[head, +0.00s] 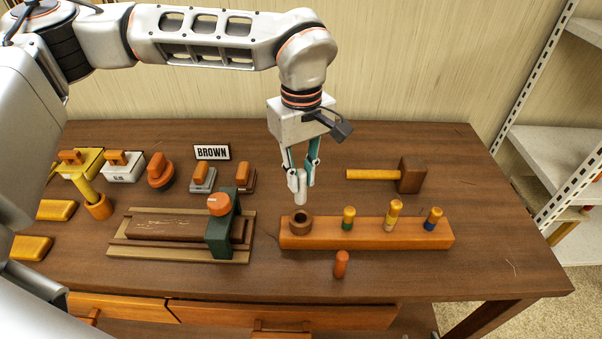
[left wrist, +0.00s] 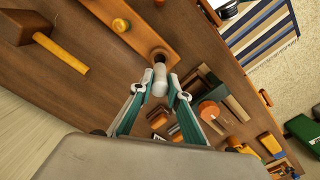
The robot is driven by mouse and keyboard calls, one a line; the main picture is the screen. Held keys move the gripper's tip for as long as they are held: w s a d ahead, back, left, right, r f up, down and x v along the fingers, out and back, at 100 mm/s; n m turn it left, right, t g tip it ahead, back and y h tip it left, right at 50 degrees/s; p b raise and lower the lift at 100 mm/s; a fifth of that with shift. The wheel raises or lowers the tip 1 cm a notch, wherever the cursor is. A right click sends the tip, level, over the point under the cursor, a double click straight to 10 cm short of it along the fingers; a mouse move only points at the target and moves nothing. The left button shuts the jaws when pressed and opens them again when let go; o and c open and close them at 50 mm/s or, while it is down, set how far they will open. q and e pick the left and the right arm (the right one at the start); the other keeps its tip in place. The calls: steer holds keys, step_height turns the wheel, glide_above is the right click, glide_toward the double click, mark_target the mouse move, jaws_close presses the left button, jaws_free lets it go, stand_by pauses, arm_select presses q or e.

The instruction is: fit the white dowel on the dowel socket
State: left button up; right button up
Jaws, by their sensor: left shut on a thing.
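The white dowel (head: 299,186) is held upright between the fingertips of my left gripper (head: 301,172), which is shut on it. It also shows in the left wrist view (left wrist: 160,84), between the two fingers. The dowel socket (head: 300,223) is a brown ring with a dark hole at the left end of a long orange-brown wooden block (head: 365,238). The dowel's lower end is above the socket and appears apart from it. In the left wrist view the socket (left wrist: 160,54) lies just beyond the dowel. My right gripper is not in view.
The block also bears several pegs with coloured bands, such as a green-banded one (head: 348,217). An orange peg (head: 341,264) stands in front. A mallet (head: 409,175) lies behind. A green-clamped wooden fixture (head: 222,235) is at left, with several orange-handled stamps and a "BROWN" sign (head: 212,152) behind.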

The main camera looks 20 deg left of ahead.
mark_target(301, 203)
arm_select(q)
steer(key=shift+f+b, duration=1.15)
steer(key=shift+f, duration=1.25)
steer(key=shift+f+b, duration=0.3)
steer(key=shift+f, duration=0.5)
steer(key=shift+f+b, duration=0.3)
steer(key=shift+f, duration=0.25)
steer(key=shift+f, duration=0.15)
steer(key=shift+f, duration=0.35)
